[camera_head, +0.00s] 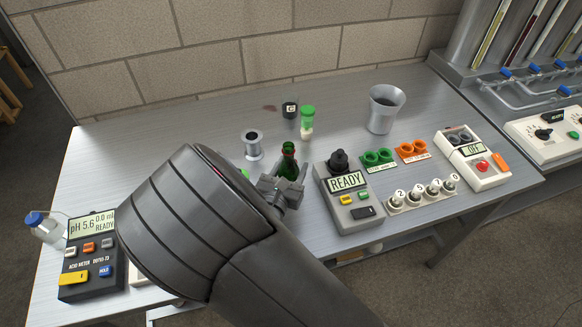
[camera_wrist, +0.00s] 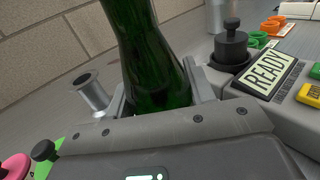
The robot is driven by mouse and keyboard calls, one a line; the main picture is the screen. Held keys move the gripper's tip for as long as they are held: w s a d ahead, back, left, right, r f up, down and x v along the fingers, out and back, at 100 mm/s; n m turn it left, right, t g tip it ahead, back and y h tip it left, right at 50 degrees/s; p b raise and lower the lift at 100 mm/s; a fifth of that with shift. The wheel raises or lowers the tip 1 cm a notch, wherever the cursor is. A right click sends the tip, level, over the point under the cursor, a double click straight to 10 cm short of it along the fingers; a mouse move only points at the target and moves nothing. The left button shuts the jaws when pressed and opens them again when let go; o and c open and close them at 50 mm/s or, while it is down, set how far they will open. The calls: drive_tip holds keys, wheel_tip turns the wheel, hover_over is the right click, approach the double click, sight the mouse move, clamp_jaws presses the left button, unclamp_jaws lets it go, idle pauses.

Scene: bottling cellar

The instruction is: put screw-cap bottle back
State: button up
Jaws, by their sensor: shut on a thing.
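A green glass bottle (camera_head: 288,163) stands upright near the middle of the table in the head view. My gripper (camera_head: 281,192) is shut on it from the front. In the wrist view the bottle (camera_wrist: 155,60) rises between the two fingers of my gripper (camera_wrist: 160,98). Its top is cut off there by the frame edge. In the head view its lower part is hidden behind my gripper. I cannot tell whether the bottle touches the table.
A grey device reading READY (camera_head: 347,190) stands close right of the bottle. A metal beaker (camera_head: 383,110) stands back right. A pH meter (camera_head: 90,262) is front left.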

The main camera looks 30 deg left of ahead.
drive_tip(key=shift+f, duration=0.15)
drive_tip(key=o, duration=1.3)
drive_tip(key=shift+c, duration=0.2)
drive_tip(key=s, duration=0.4)
drive_tip(key=s+d, duration=0.1)
drive_tip(key=s, duration=0.7)
drive_tip(key=shift+d+r, duration=0.2)
drive_tip(key=shift+d, duration=0.1)
